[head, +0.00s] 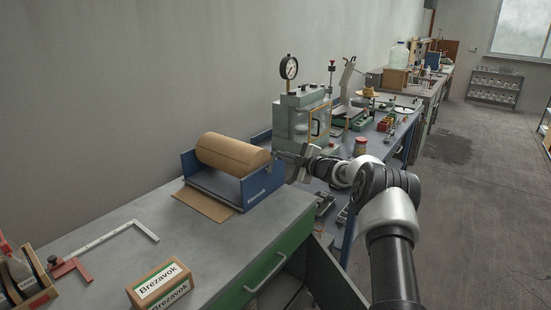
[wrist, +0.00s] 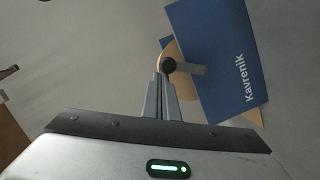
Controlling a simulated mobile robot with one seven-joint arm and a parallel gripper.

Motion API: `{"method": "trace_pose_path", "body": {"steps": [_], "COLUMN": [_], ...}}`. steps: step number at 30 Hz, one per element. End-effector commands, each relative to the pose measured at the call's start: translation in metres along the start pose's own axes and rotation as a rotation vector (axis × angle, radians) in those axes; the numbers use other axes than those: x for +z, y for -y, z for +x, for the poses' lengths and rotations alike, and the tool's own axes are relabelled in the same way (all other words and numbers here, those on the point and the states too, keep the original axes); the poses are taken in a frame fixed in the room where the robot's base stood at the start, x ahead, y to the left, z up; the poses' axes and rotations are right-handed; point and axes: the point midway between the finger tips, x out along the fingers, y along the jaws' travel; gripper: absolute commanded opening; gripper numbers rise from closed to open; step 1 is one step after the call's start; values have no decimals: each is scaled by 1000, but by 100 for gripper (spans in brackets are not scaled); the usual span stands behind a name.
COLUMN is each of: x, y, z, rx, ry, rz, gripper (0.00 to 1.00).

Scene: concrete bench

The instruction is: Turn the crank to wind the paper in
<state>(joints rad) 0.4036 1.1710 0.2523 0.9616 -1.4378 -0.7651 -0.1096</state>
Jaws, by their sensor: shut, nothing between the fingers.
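A roll of brown paper (head: 232,152) lies in a blue holder (head: 264,188), and a loose flap of paper (head: 205,203) sticks out at its front. In the wrist view the blue side plate (wrist: 215,45) reads "Kavrenik". The crank's grey arm (wrist: 190,69) stands out from beside this plate and carries a dark round knob (wrist: 168,66). My gripper (head: 278,155) is at the holder's right end in the head view. In the wrist view my gripper's fingers (wrist: 161,80) are shut and empty, their tips right at the knob; I cannot tell whether they touch it. The crank is hard to make out in the head view.
A machine with a dial gauge (head: 289,67) and a jar (head: 360,146) stand beyond my gripper. The bench top before the holder is mostly clear.

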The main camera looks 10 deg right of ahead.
Motion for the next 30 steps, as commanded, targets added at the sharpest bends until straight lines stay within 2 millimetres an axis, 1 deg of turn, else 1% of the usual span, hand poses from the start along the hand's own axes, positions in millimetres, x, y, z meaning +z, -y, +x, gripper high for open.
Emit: {"method": "trace_pose_path", "body": {"steps": [11, 18, 30], "x": [28, 44, 62], "y": [-3, -1, 4], "z": [8, 12, 17], "rx": [0, 0, -1], "ry": [0, 0, 0], "rz": [-5, -4, -3], "gripper": [0, 0, 0]}}
